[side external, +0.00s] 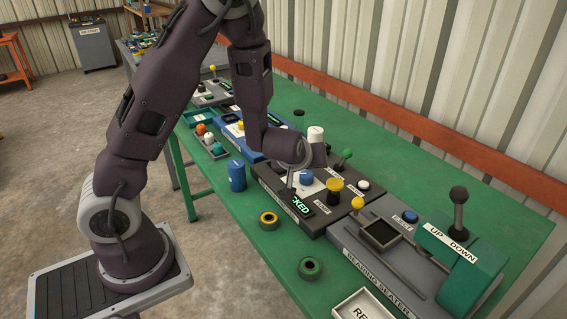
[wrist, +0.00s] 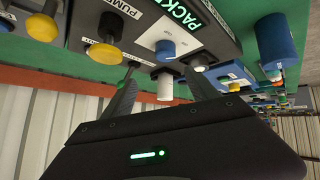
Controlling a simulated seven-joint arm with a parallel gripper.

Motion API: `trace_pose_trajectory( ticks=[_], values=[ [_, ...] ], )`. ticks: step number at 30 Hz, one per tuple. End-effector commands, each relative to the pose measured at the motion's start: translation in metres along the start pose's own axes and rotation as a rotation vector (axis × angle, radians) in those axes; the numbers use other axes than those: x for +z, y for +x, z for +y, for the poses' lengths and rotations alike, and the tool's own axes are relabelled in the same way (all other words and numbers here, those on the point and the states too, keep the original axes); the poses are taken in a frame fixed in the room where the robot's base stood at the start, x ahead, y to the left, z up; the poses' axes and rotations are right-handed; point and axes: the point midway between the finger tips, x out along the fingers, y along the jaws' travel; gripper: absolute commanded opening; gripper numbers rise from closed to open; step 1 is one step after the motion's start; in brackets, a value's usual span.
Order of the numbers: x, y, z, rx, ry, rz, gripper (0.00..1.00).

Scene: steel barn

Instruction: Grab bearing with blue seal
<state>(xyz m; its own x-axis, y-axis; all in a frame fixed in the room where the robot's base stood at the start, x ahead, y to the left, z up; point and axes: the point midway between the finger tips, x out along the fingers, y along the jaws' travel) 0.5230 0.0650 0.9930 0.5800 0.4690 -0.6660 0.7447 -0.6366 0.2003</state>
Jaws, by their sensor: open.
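Two ring-shaped bearings lie flat on the green table's near side in the side view. One bearing has a yellow seal (side external: 268,220); the other bearing has a green seal (side external: 311,268). I cannot make out a bearing with a blue seal in either view. My gripper (side external: 290,192) is low over the dark control panel, behind the two bearings, partly hidden by my wrist. In the wrist view my gripper (wrist: 160,70) has its fingers spread. A white knob (wrist: 165,88) shows between them, and I see nothing held.
The dark panel (side external: 262,183) carries several coloured knobs and a lit sign. A blue cylinder (side external: 237,176) stands left of it. The grey bearing seater (side external: 350,243) with a green lever unit (side external: 462,262) is at right. A white labelled tray (side external: 345,312) sits at the front edge.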

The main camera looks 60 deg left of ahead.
Motion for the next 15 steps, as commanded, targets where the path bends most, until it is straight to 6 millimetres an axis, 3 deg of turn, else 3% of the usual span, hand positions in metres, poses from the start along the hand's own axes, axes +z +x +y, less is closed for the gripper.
trace_pose_trajectory(
  ticks=[1, 3, 6, 11, 15],
  values=[
    [0.004, 0.023, -0.022, -0.075, 0.019, 0.077, 0.68],
    [-0.001, 0.041, -0.046, -0.147, 0.045, 0.202, 0.68],
    [-0.007, 0.05, -0.064, -0.196, 0.085, 0.315, 0.68],
    [-0.014, 0.059, -0.073, -0.215, 0.104, 0.369, 0.68],
    [-0.022, 0.079, -0.077, -0.215, 0.104, 0.368, 0.68]
  ],
)
